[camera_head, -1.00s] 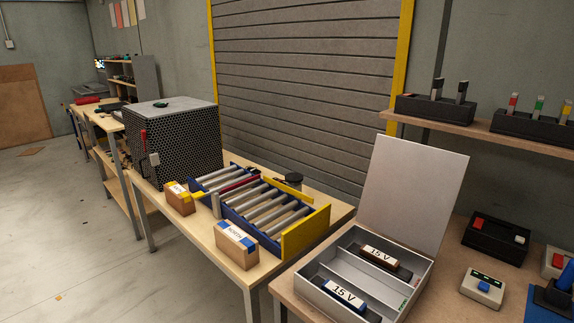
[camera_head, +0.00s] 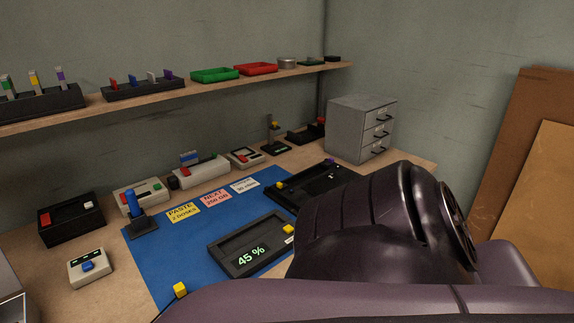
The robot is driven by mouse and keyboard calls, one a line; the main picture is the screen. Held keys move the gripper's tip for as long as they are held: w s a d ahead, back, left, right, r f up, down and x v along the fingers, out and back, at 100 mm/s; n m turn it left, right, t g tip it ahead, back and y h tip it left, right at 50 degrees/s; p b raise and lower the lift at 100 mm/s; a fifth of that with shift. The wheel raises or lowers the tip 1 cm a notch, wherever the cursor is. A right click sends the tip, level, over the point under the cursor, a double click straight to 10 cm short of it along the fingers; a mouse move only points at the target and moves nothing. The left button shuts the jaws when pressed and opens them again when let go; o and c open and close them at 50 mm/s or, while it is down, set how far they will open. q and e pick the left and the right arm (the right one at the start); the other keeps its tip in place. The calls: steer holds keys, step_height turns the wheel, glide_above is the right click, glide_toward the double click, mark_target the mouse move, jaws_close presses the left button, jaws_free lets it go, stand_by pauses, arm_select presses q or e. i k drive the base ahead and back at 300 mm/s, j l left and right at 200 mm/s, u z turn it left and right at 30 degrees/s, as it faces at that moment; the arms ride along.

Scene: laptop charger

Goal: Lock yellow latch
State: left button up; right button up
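A black unit (camera_head: 231,262) with a lit "45 %" display lies on the blue mat, with a small yellow piece (camera_head: 288,229) at its right back corner. A second black tray-like unit (camera_head: 318,183) behind it has a yellow piece (camera_head: 280,184) at its left end. A third yellow block (camera_head: 180,289) shows at the front edge of the mat. I cannot tell which yellow piece is the latch, or its lock state. My dark arm fills the lower right and hides part of the bench. Neither gripper is in view.
A shelf (camera_head: 200,88) runs above.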

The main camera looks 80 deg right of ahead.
mark_target(280, 185)
steer(key=z, duration=2.75)
steer(key=i+l+z, duration=0.1)
steer(key=i+l, duration=0.05)
steer(key=l, duration=0.1)
